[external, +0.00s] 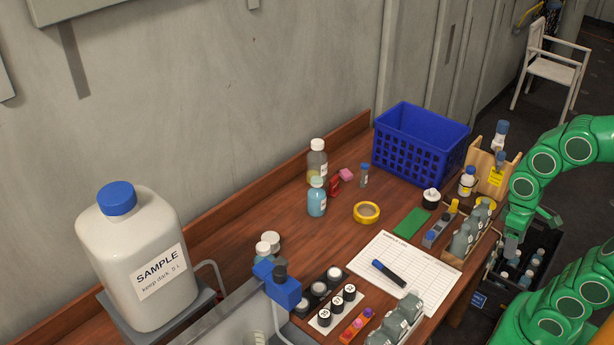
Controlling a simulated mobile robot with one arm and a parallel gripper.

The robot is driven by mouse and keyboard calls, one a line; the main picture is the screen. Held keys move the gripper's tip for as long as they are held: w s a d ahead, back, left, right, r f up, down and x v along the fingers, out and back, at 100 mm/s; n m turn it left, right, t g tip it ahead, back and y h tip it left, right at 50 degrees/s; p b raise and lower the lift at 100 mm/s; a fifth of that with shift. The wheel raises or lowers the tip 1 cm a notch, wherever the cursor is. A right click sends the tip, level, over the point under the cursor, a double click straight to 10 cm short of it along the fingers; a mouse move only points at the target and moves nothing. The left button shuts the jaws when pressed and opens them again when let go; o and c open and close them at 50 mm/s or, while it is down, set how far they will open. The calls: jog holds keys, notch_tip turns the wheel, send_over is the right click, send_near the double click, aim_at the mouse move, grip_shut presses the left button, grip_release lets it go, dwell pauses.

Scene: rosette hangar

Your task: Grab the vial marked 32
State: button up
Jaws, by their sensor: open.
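Several small vials with dark sides and white numbered tops (337,303) stand in a short row on a white strip near the front of the wooden table. Their numbers are too small to read surely, so I cannot tell which one is marked 32. My gripper (514,238) is at the right, beyond the table's right edge, by a black crate (489,280) of dark bottles. It is well away from the numbered vials. Its jaws are small and partly hidden in this view; it is open, and I see nothing held.
A blue basket (417,143) stands at the back. A paper sheet with a black marker (389,273), yellow tape (367,212) and a green pad (411,222) lie mid-table. Grey bottles (397,325) stand close right of the vials. A large SAMPLE jug (134,255) is at left.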

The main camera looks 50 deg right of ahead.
jog(key=w+d+f+t+h, duration=0.1)
jog(key=w+d+f+t, duration=0.15)
jog(key=w, duration=0.85)
jog(key=w+d+f+t, duration=0.2)
jog(key=w+d+f, duration=0.15)
jog(key=w, duration=0.65)
jog(key=w+d+f+t+h, duration=0.1)
jog(key=w+d+f+t, duration=0.2)
jog(key=w, duration=0.8)
jog(key=t+y, duration=0.2)
jog(key=t, duration=0.5)
send_near(367, 172)
jog(key=w+f, duration=0.2)
jog(key=w, duration=0.1)
jog(key=shift+a+f, duration=0.15)
jog(key=shift+a, duration=0.15)
jog(key=shift+w+d+f+t, duration=0.2)
jog(key=shift+w+f+t, duration=0.05)
jog(key=shift+w+t, duration=0.2)
jog(key=shift+w+d+f+t, duration=0.2)
jog(key=shift+w+t, duration=0.1)
jog(key=shift+t, duration=0.1)
jog(key=shift+x, duration=2.1)
jog(key=x, duration=0.2)
jog(key=shift+w+d+r, duration=0.1)
jog(key=shift+w+r, duration=0.05)
jog(key=shift+w, duration=0.65)
jog(key=c, duration=1)
